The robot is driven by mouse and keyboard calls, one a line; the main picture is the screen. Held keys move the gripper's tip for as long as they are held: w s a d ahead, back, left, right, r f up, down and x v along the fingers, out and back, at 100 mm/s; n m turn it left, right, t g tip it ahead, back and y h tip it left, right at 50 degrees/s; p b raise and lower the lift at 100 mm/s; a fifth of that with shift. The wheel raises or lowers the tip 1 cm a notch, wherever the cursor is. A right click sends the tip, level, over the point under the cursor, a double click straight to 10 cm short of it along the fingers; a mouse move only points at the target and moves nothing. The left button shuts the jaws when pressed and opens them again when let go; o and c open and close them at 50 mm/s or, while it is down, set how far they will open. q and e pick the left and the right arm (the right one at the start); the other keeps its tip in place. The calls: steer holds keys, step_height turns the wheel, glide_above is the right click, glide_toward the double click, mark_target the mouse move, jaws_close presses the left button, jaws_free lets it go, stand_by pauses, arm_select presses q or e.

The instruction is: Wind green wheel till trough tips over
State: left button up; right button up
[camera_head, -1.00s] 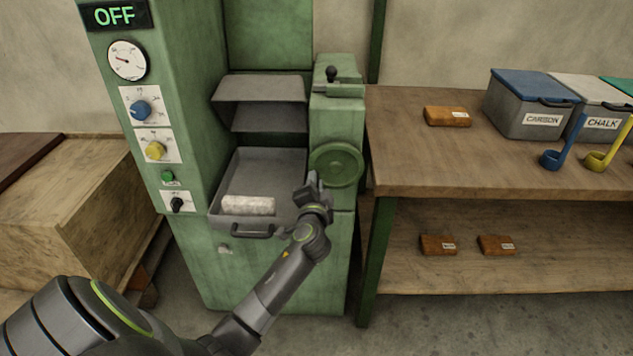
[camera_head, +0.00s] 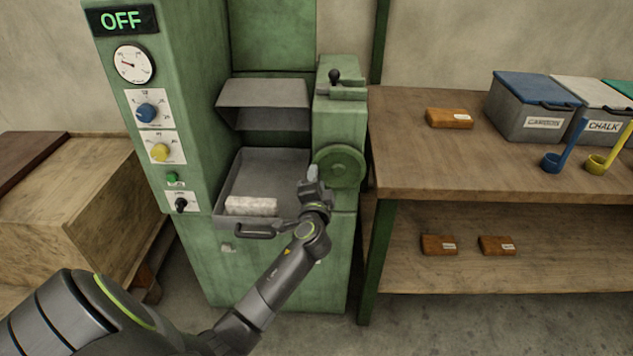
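The green wheel (camera_head: 342,166) is mounted on the front of the green machine, right of the trough. My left gripper (camera_head: 313,176) is at the wheel's lower left edge, seen from behind; its fingers look close to the rim, but I cannot tell whether they touch or grip it. The grey trough (camera_head: 265,172) sits left of the wheel with a pale block (camera_head: 251,206) at its front edge and a dark handle below. A grey hood-like tray (camera_head: 263,95) is above it. My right gripper is not in view.
The machine's panel shows an OFF display (camera_head: 122,20), a gauge, knobs and a switch. A wooden bench (camera_head: 480,170) at the right holds bins, scoops and an orange-brown block (camera_head: 449,118). A wooden crate (camera_head: 65,200) stands at the left.

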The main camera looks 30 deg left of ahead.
arm_select(q)
steer(key=shift+s+d+f, duration=0.1)
steer(key=shift+s+d, duration=0.2)
steer(key=shift+s, duration=0.15)
steer(key=v, duration=1.6)
steer(key=shift+d, duration=0.2)
steer(key=shift+s, duration=0.15)
